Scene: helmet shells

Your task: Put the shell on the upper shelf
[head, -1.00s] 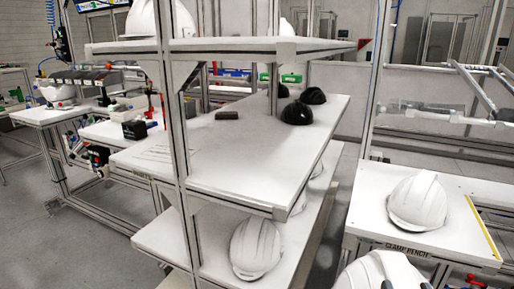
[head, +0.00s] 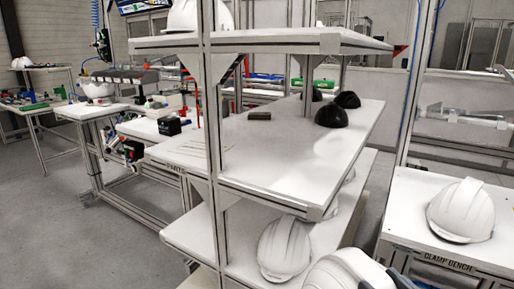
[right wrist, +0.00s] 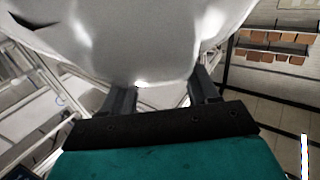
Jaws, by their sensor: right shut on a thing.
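A white helmet shell (head: 345,272) is at the bottom edge of the head view, partly cut off. My right gripper (head: 398,280) shows only as a dark bit at its right side. In the right wrist view the two fingers (right wrist: 163,93) are shut on the rim of this shell (right wrist: 140,40), which fills the top of the picture. The upper shelf (head: 265,42) of the rack is a white board at the top, with another white shell (head: 190,16) on its left part. The held shell is in front of the rack, lower in the picture than the upper shelf. My left gripper is not in view.
A white shell (head: 285,248) sits on the lower shelf (head: 195,238). A rack post (head: 211,130) stands in front. Another shell (head: 462,210) rests on the clamp bench (head: 405,200) at right.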

